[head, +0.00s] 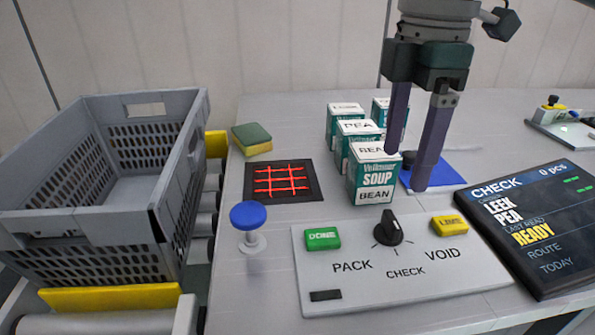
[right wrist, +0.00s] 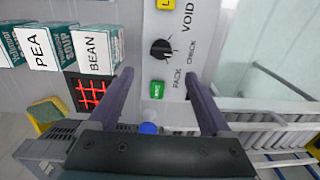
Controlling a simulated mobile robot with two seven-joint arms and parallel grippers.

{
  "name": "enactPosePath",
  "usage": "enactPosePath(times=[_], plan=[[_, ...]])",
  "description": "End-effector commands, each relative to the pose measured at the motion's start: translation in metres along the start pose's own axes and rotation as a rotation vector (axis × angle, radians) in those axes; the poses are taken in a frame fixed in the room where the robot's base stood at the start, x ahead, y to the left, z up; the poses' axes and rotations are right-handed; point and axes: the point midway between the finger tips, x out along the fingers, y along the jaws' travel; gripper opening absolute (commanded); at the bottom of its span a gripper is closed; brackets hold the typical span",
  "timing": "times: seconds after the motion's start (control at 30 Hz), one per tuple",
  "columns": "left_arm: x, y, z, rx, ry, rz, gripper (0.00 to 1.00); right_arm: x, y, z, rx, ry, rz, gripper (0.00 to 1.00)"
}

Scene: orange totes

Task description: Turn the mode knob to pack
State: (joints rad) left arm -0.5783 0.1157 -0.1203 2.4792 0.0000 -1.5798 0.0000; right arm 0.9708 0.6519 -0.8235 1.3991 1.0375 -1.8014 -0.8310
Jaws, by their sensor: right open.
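The black mode knob (head: 389,229) stands on the grey control panel (head: 340,283), above the printed words PACK, CHECK and VOID. I cannot tell surely which word its pointer marks. The knob also shows in the right wrist view (right wrist: 161,49), beyond the fingertips and between their lines. My right gripper (head: 407,170) is open and empty, pointing down above and behind the knob, near the soup boxes, apart from the knob. Its two purple fingers also show in the right wrist view (right wrist: 159,72). My left gripper is not in view.
A green button (head: 322,238) and a yellow button (head: 449,225) flank the knob. Several soup boxes (head: 373,172) stand behind the panel. A blue-topped post (head: 248,217) is left of it, a dark screen (head: 535,220) right. A grey crate (head: 85,250) stands far left.

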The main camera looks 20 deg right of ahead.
Motion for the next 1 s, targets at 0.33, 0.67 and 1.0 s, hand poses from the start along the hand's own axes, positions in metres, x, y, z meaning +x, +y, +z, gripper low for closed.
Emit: enactPosePath(times=[0.33,0.67,1.0], plan=[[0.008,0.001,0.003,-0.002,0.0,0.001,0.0,0.061,-0.001,0.0,0.001,-0.002,-0.004,0.82],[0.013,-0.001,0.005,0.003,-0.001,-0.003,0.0,0.094,-0.001,0.0,0.0,-0.001,0.0,0.82],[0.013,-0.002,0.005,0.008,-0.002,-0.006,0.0,0.094,-0.001,0.0,0.0,-0.001,0.001,0.72]])
